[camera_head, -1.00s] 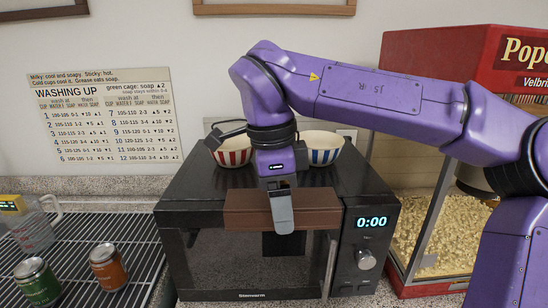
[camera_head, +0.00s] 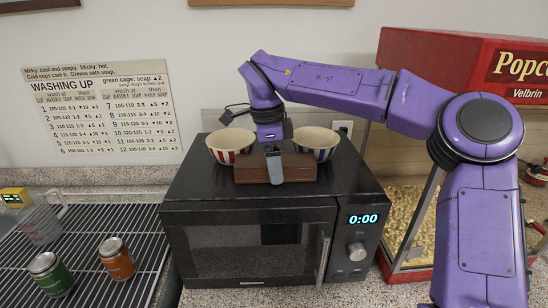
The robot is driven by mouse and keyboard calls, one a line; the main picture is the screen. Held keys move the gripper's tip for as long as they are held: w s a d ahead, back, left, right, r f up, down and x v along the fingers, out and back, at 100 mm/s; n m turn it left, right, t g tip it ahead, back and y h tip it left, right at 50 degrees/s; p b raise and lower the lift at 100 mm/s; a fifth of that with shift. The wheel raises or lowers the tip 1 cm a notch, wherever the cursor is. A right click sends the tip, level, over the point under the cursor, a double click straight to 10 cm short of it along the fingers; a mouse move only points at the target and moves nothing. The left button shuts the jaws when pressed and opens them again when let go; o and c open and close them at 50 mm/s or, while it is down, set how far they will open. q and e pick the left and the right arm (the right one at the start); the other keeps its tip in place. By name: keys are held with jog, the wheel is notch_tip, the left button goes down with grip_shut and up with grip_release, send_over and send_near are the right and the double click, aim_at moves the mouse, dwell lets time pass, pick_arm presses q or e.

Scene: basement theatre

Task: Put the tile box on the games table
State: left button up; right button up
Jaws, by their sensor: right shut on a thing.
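The tile box, a brown wooden box (camera_head: 248,172), is over the back of the black microwave's top, in front of two striped bowls. I cannot tell if it touches the microwave top. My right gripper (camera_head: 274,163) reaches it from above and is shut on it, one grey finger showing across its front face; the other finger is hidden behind. The games table is not in view. My left gripper is not in view.
The microwave (camera_head: 250,245) stands on a counter. A red-striped bowl (camera_head: 229,146) and a blue-striped bowl (camera_head: 318,142) stand at its back. A red popcorn machine (camera_head: 450,60) is at the right.

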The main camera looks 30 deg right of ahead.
jog(key=shift+s+a+r, duration=0.1)
jog(key=shift+s, duration=0.1)
jog(key=o, duration=1.3)
jog(key=shift+w, duration=0.1)
